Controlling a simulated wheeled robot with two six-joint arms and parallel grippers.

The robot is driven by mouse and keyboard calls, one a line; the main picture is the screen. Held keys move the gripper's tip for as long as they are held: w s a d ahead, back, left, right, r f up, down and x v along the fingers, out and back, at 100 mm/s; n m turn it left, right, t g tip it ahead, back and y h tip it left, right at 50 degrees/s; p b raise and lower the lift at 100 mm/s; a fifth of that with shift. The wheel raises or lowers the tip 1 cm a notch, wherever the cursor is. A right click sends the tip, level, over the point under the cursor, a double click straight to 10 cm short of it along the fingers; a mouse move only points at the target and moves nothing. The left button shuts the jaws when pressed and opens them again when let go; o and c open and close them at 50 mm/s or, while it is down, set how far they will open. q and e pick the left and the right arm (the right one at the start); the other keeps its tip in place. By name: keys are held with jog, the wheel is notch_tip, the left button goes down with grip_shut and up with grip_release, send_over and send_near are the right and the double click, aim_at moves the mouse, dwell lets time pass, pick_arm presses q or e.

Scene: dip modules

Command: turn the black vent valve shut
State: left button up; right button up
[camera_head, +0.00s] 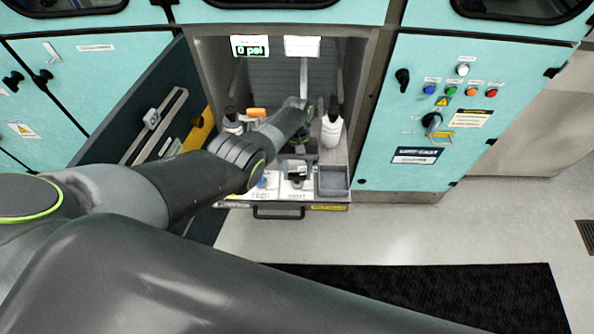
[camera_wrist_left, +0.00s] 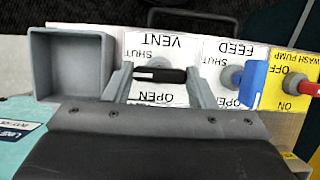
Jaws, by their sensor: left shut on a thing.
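The black vent valve handle (camera_wrist_left: 162,76) lies across the picture in the left wrist view, on a white plate marked VENT, SHUT and OPEN. My left gripper (camera_wrist_left: 160,84) is around it, with one finger at each end, shut on the handle. In the head view, the black valve (camera_head: 297,179) sits on the front shelf of the open bay, and my left gripper (camera_head: 299,166) is at it, partly hidden by my arm. My right gripper is in neither view.
Beside the vent valve are a blue feed handle (camera_wrist_left: 253,84) and a red wash pump handle (camera_wrist_left: 308,88). An open grey bin (camera_wrist_left: 72,99) is on the other side. A white bottle (camera_head: 331,131) stands behind. A display (camera_head: 250,46) reads 0 psi.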

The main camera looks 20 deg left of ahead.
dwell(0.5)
pick_arm(q)
jog(key=o, duration=1)
jog(key=v, duration=1.7)
jog(key=shift+d+r, duration=0.15)
jog(key=shift+r, duration=0.1)
jog(key=shift+f, duration=0.1)
